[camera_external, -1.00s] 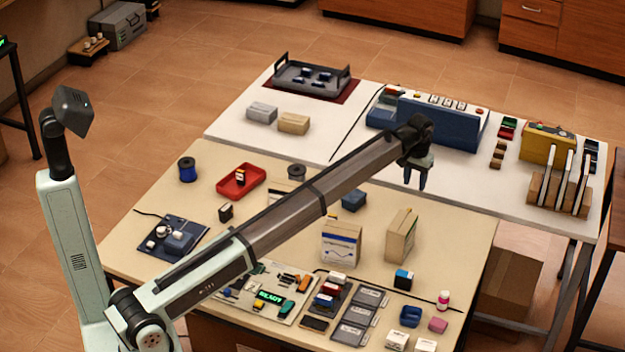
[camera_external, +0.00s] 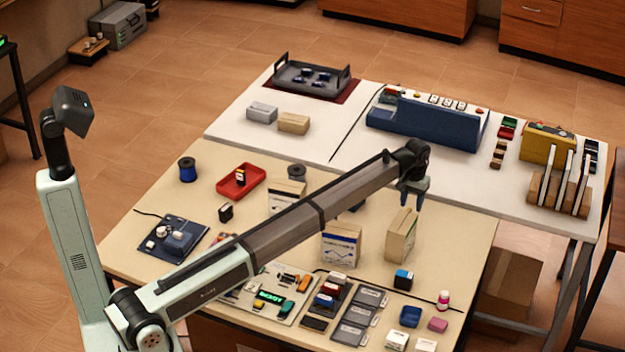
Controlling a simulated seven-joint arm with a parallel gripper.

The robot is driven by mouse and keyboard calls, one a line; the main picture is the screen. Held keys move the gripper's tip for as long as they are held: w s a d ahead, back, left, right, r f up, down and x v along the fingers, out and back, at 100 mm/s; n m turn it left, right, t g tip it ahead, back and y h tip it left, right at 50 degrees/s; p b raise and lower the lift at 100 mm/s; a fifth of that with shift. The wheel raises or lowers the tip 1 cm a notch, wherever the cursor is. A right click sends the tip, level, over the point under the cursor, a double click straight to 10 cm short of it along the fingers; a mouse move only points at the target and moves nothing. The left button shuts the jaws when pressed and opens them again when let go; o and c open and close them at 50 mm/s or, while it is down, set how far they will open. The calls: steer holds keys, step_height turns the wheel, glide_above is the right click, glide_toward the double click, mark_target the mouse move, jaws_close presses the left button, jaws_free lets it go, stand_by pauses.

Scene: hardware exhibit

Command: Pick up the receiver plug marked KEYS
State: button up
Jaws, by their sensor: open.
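My gripper (camera_external: 411,203) is open and empty, pointing down above the right part of the beige table, close to an upright tan box (camera_external: 401,238). I cannot read the marking KEYS on anything, so I cannot tell which small piece is that receiver plug. A black and blue block (camera_external: 403,278) stands alone to the right.
A white and blue box (camera_external: 341,244) stands left of the tan box. A blue console (camera_external: 430,125) and a wooden rack (camera_external: 558,196) with upright plates stand on the white table. My arm hides part of the beige table.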

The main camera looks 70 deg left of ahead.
mark_target(409, 210)
steer(key=f, duration=0.5)
steer(key=shift+s+a, duration=0.2)
steer(key=shift+s, duration=0.1)
steer(key=shift+r, duration=0.1)
jaws_close()
